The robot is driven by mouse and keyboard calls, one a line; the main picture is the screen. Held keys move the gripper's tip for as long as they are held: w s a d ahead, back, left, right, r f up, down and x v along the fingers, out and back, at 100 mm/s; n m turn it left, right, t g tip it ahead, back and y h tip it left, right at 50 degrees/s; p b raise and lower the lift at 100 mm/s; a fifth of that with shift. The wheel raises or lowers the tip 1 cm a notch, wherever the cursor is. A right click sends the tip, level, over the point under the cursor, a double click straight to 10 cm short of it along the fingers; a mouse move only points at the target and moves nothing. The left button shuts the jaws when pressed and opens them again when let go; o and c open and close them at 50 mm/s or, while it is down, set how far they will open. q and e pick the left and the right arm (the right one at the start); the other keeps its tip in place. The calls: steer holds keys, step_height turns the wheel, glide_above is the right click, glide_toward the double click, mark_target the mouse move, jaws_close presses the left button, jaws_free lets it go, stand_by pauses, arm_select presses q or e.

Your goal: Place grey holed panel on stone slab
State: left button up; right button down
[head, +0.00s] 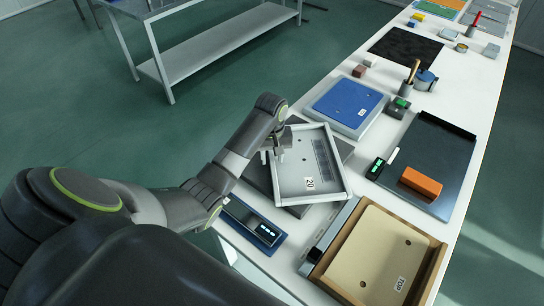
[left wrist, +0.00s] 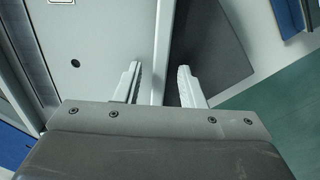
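The grey holed panel (head: 300,178), a light grey framed plate with a slotted patch and a small label, lies over a dark grey slab (head: 257,174). It is turned relative to the slab and overhangs its near side; whether it lies flat on it cannot be told. My left gripper (head: 275,152) is at the panel's left rim. In the left wrist view its fingers (left wrist: 158,85) are apart, one on each side of the panel's rim (left wrist: 164,40), with gaps visible. The panel face with a hole (left wrist: 105,45) and the slab (left wrist: 220,50) show there. My right gripper is out of view.
A blue device with a display (head: 253,224) is near the front left. A cream panel in a wooden frame (head: 375,262) stands close at front right. A blue panel (head: 347,104) lies behind, and a dark tray with an orange block (head: 421,181) is at right.

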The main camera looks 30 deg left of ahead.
arm_select(q)
step_height(320, 180, up, 5)
step_height(320, 180, up, 7)
steer(key=p, duration=0.5)
steer(key=shift+f, duration=0.15)
